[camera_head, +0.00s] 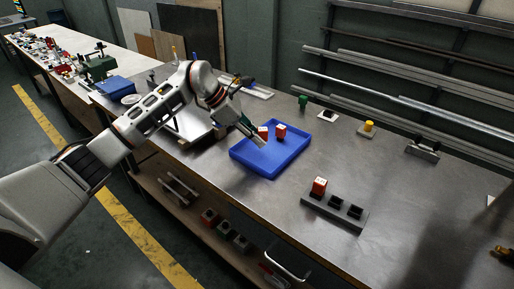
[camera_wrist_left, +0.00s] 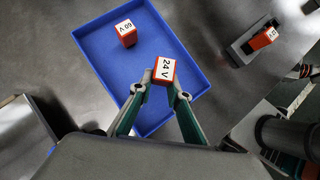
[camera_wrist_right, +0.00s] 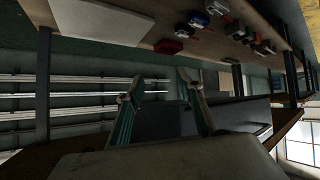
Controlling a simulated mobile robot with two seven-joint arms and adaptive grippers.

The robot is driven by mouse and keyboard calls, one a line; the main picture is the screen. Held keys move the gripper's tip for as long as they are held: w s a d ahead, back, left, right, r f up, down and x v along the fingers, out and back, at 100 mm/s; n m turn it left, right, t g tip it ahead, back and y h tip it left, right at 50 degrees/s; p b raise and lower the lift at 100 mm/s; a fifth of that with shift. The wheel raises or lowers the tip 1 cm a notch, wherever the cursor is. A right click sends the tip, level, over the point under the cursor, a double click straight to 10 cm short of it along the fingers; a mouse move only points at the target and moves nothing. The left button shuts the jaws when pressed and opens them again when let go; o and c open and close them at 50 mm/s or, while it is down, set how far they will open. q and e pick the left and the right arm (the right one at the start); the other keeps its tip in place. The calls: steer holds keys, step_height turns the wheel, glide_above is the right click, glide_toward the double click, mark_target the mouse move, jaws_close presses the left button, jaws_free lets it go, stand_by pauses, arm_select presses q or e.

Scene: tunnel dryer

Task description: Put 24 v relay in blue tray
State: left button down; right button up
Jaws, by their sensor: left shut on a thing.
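The orange-red 24 V relay with a white labelled top (camera_wrist_left: 165,69) is between the fingertips of my left gripper (camera_wrist_left: 163,88), which is shut on it. In the head view the held relay (camera_head: 262,132) is over the left part of the blue tray (camera_head: 267,168), with my left gripper (camera_head: 256,139) beside it. I cannot tell whether it touches the tray floor. A similar relay marked 60 V (camera_wrist_left: 126,33) stands in the tray. My right gripper (camera_wrist_right: 158,87) is open and empty in the right wrist view, away from the tray.
A dark socket strip (camera_head: 335,211) right of the tray holds another orange-red relay (camera_head: 319,185); its other sockets look empty. A green button (camera_head: 303,101) and a yellow button (camera_head: 369,126) stand behind. The metal bench between tray and strip is clear.

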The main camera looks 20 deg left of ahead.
mark_target(264, 155)
arm_select(q)
steer(key=shift+f, duration=2.15)
steer(key=shift+f, duration=0.2)
steer(key=c, duration=1.9)
jaws_free()
steer(key=shift+r, duration=0.15)
steer(key=shift+a+r, duration=0.15)
steer(key=shift+r, duration=0.05)
steer(key=v, duration=1.1)
steer(key=shift+s+r, duration=0.2)
steer(key=shift+r, duration=0.05)
steer(key=shift+a, duration=0.2)
